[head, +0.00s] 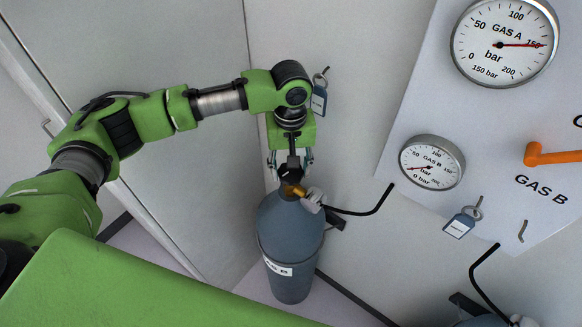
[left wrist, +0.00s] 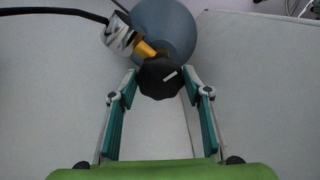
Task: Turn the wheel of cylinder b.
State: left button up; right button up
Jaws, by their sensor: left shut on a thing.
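Cylinder b is the blue-grey gas cylinder (head: 290,235) standing on the floor by the wall, with a partly hidden label ending in "S B". Its black wheel (left wrist: 160,80) sits at the end of a brass valve (left wrist: 145,48), and bears a white mark. My left gripper (head: 290,164) comes down from above onto the wheel. In the left wrist view its two teal fingers lie on either side of the wheel, shut on it. In the head view the fingers partly hide the wheel (head: 290,174). My right gripper is out of view.
A panel at right carries the gas A gauge (head: 505,42), near 150, the gas B gauge (head: 432,162), near the low end, and an orange handle (head: 552,155). A black hose (head: 360,212) runs from the valve.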

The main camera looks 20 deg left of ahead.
pick_arm(q)
jog(key=m, duration=0.4)
jog(key=shift+m, duration=0.4)
jog(key=m, duration=0.3)
jog(key=shift+m, duration=0.3)
jog(key=m, duration=0.3)
jog(key=shift+a, duration=0.1)
jog(key=shift+m, duration=2.1)
jog(key=shift+a, duration=0.1)
jog(key=o, duration=1.1)
jog(key=shift+r, duration=0.15)
